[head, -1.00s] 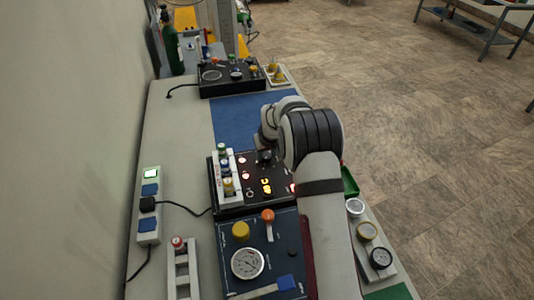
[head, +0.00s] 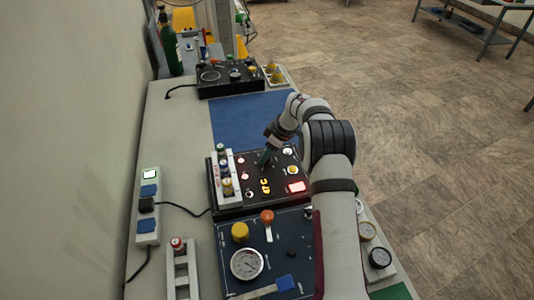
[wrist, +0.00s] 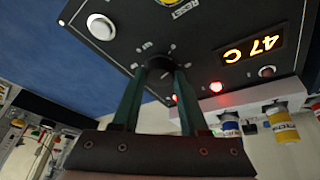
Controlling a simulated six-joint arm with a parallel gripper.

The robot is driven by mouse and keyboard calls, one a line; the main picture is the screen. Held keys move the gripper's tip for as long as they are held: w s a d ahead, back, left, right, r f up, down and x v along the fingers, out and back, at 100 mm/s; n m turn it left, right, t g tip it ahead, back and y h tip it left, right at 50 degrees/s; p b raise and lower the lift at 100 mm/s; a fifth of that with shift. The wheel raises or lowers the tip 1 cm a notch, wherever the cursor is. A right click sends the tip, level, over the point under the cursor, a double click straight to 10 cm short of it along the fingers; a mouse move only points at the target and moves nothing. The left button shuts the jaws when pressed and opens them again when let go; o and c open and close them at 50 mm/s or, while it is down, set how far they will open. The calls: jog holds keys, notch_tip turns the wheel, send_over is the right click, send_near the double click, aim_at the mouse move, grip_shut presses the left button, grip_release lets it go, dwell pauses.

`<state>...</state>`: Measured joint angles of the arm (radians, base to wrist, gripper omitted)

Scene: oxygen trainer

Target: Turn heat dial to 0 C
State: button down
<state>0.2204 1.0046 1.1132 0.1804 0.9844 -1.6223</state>
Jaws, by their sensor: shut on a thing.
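The heat dial (wrist: 158,66) is a black knob on the black control panel (wrist: 205,40). My gripper (wrist: 160,75) has its two green fingers on either side of the dial, shut on it. In the head view my gripper (head: 263,161) reaches down to the panel from the upper right, and its fingertips cover most of the dial. The orange display (wrist: 253,48) reads 47 C in the wrist view. It also glows on the panel in the head view (head: 265,185).
A rack of small bottles (head: 226,178) stands at the panel's left side. A lit red rectangle (head: 296,187) is at the panel's right. A second panel with a round gauge (head: 247,264) and an orange-knobbed lever (head: 267,217) lies nearer. The blue mat (head: 240,122) beyond is clear.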

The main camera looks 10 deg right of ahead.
jog(key=shift+n+g+y, duration=0.3)
jog(key=shift+n+g, duration=0.1)
jog(key=shift+n, duration=0.9)
jog(key=shift+d, duration=0.1)
jog(key=shift+c, duration=2.2)
grip_release()
jog(key=v, duration=1.5)
jog(key=shift+d+r, duration=0.2)
jog(key=shift+r, duration=0.15)
jog(key=shift+w, duration=0.1)
